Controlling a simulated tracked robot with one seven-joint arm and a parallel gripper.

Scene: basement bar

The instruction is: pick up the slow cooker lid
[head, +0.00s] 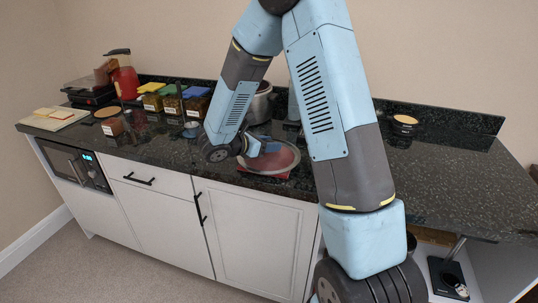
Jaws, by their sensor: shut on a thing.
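The slow cooker lid (286,162) is a round, see-through disc with a pale rim and a reddish tint, near the front edge of the dark counter. My gripper (262,149) comes in from the left, low over the lid's middle, and is shut on it. The fingertips and the grasped part are small and partly hidden. Something red shows under the lid's front rim. I cannot tell whether the lid touches the counter. A silver pot (261,104), possibly the slow cooker, stands behind my gripper, partly hidden by my arm.
The speckled counter (440,185) is mostly clear on the right, with a small round lidded item (404,121) near the back. On the left stand several coloured-lid containers (170,101), a red blender-like jug (125,80) and a cutting board (54,118). White cabinets (255,235) are below.

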